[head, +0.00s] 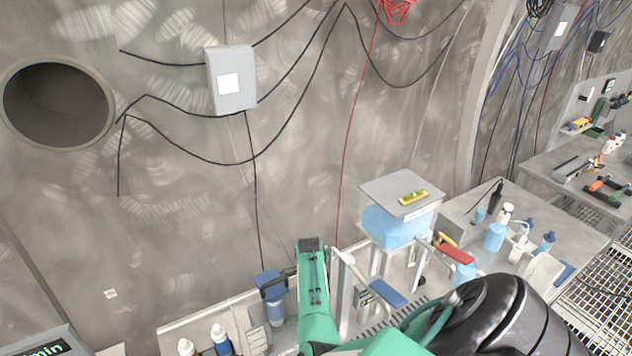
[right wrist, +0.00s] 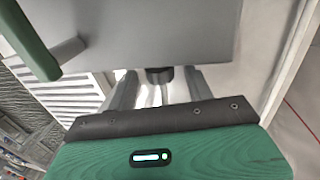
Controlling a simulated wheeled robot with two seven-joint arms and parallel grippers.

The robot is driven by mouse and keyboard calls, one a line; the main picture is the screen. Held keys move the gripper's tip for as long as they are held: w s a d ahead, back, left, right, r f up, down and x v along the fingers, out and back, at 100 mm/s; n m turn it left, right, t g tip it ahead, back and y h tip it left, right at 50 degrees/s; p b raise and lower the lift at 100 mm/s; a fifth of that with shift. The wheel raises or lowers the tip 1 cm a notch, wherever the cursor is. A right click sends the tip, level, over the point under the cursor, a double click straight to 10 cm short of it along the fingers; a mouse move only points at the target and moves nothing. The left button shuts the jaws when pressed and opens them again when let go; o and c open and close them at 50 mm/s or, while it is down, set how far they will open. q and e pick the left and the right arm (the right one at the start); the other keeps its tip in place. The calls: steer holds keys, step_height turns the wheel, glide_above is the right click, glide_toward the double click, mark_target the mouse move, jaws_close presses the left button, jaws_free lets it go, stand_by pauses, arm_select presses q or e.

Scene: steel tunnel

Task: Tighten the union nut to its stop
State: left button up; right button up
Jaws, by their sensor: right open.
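I cannot clearly pick out the union nut. In the right wrist view, a short dark round part (right wrist: 159,76) shows between the fingers, under the edge of a grey block (right wrist: 170,35); it may be the nut, but I cannot tell. My right gripper (right wrist: 160,88) is open, with one finger on each side of that part and a visible gap between them. I cannot tell whether either finger touches it. In the head view, my green right arm stands at the bottom middle, and its fingers are hidden. My left gripper is in neither view.
A blue-topped canister (head: 275,298) stands just left of my arm. A clear tank of blue liquid (head: 392,226) and a bench (head: 470,215) with several bottles stand to the right. A green bar (right wrist: 28,42) is close by at the wrist view's upper left.

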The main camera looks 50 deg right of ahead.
steer(key=shift+f, duration=0.3)
steer(key=c, duration=1)
steer(key=shift+o, duration=0.2)
steer(key=shift+w+d+f+g+y+b, duration=0.1)
steer(key=shift+g+y+b, duration=0.05)
steer(key=shift+g+b, duration=0.35)
steer(key=shift+w+d+f+g+y+b, duration=0.1)
steer(key=shift+g+y+b, duration=0.05)
steer(key=shift+g+b, duration=0.3)
steer(key=g+b, duration=0.2)
steer(key=b, duration=0.1)
steer(key=shift+w+f+y, duration=0.15)
steer(key=shift+y, duration=0.25)
steer(key=shift+w+g+y+b, duration=0.1)
steer(key=shift+g+y+b, duration=0.3)
steer(key=shift+g+b, duration=0.9)
